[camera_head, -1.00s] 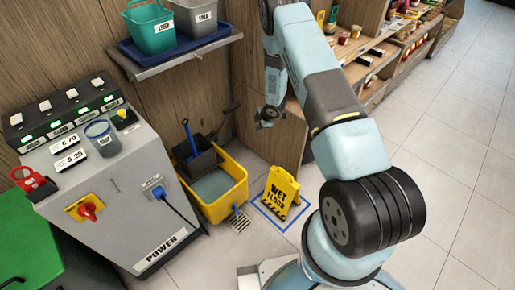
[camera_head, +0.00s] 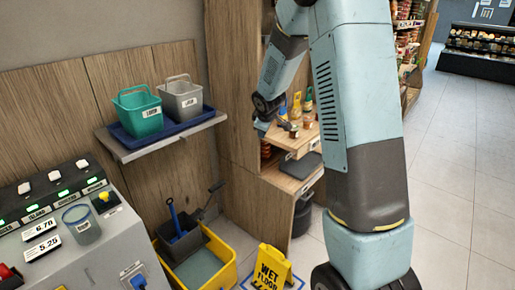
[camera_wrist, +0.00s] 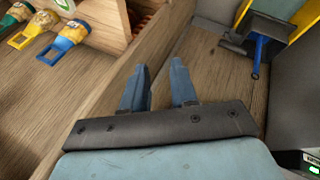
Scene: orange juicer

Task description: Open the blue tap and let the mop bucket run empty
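The yellow mop bucket (camera_head: 230,272) stands on the floor at the bottom of the head view, cut off by the lower edge. It holds grey water (camera_head: 199,267). A dark wringer (camera_head: 181,245) with a blue handle sits at its back. The wringer (camera_wrist: 272,30) and a yellow part of the bucket (camera_wrist: 306,22) show at the top right of the wrist view. The blue tap is outside both current views. My gripper (camera_wrist: 159,66) is open and empty, its fingers apart, in front of wood panelling and away from the bucket.
A yellow wet-floor sign (camera_head: 271,266) stands right of the bucket. The grey counter (camera_head: 85,245) is at left. A wall shelf (camera_head: 165,140) carries a green basket (camera_head: 138,112) and a grey one (camera_head: 181,98). Wooden shelving (camera_head: 285,185) holds bottles. Open floor (camera_head: 455,200) lies at right.

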